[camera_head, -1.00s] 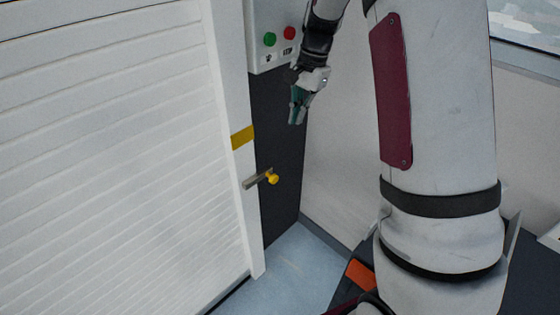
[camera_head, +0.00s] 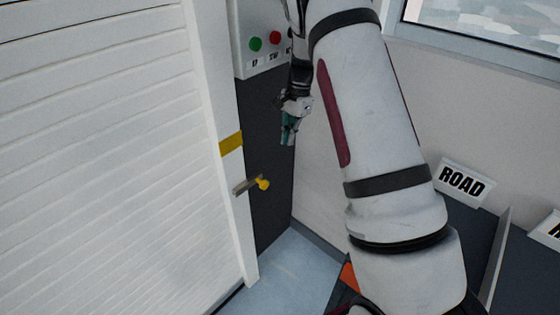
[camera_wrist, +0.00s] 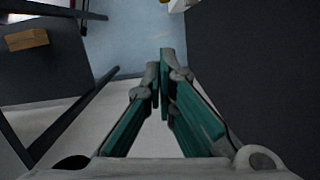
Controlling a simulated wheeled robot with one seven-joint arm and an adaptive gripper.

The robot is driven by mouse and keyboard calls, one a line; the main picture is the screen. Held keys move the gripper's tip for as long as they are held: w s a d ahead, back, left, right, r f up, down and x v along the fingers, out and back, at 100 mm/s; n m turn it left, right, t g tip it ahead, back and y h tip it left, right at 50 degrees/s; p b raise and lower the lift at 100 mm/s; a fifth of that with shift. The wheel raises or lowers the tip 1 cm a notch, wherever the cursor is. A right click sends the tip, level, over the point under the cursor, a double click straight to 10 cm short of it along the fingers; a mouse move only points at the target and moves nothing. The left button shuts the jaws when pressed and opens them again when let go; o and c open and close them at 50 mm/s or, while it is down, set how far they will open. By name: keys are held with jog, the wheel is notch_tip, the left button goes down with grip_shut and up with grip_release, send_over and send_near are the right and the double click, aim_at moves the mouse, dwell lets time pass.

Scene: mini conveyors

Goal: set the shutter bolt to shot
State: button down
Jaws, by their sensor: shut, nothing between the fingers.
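The shutter bolt (camera_head: 244,187) is a short grey bar with a yellow knob (camera_head: 263,184) at its right end. It lies across the lower part of the white shutter post (camera_head: 233,190), beside the dark panel (camera_head: 262,145). Whether it is shot cannot be told from this angle. My gripper (camera_head: 287,140) hangs above and to the right of the knob, apart from it, pointing down. Its green-padded fingers show in the wrist view (camera_wrist: 161,82), shut and empty. A small yellow bit at the top edge there is too cut off to identify.
The white slatted shutter (camera_head: 100,160) fills the left. A control box (camera_head: 262,50) with green and red buttons is above the bolt. A pale wall (camera_head: 350,215) stands on the right, with a ROAD sign (camera_head: 466,183). Pale blue floor (camera_head: 290,265) is clear below.

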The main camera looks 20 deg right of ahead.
aim_at(264, 181)
jog(key=s+a+f+p, duration=0.1)
jog(key=a+f, duration=0.4)
jog(key=f, duration=0.6)
jog(key=shift+s+a+f, duration=0.15)
jog(key=shift+s, duration=0.05)
jog(key=shift+a, duration=0.1)
jog(key=a, duration=0.1)
jog(key=s+a, duration=0.1)
jog(key=a, duration=0.1)
jog(key=s+a, duration=0.1)
jog(key=shift+a+p, duration=0.25)
jog(key=shift+p, duration=0.1)
